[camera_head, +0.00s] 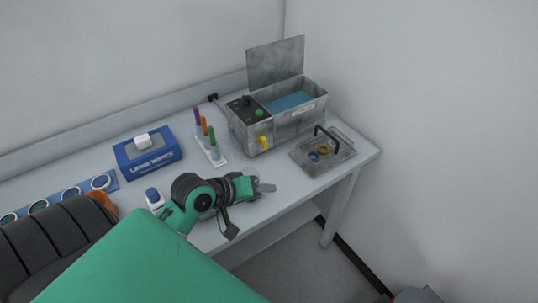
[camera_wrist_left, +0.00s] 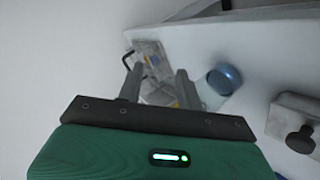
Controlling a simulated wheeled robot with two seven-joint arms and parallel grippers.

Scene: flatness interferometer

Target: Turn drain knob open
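A grey metal tank (camera_head: 295,124) with its lid raised and blue liquid inside stands at the back of the table. A yellow knob (camera_head: 264,141), which looks like the drain knob, sits low on its front; I cannot tell its turn angle. My left gripper (camera_head: 265,187) is above the table, in front of the tank and apart from the knob. In the left wrist view its two fingers (camera_wrist_left: 160,84) stand apart with nothing held between them. I cannot make out the knob in that view. My right gripper is not in view.
A rack of coloured sticks (camera_head: 210,149), a blue box (camera_head: 148,158) and a blue-capped bottle (camera_head: 153,196) are to the left. Some bare table lies before the tank.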

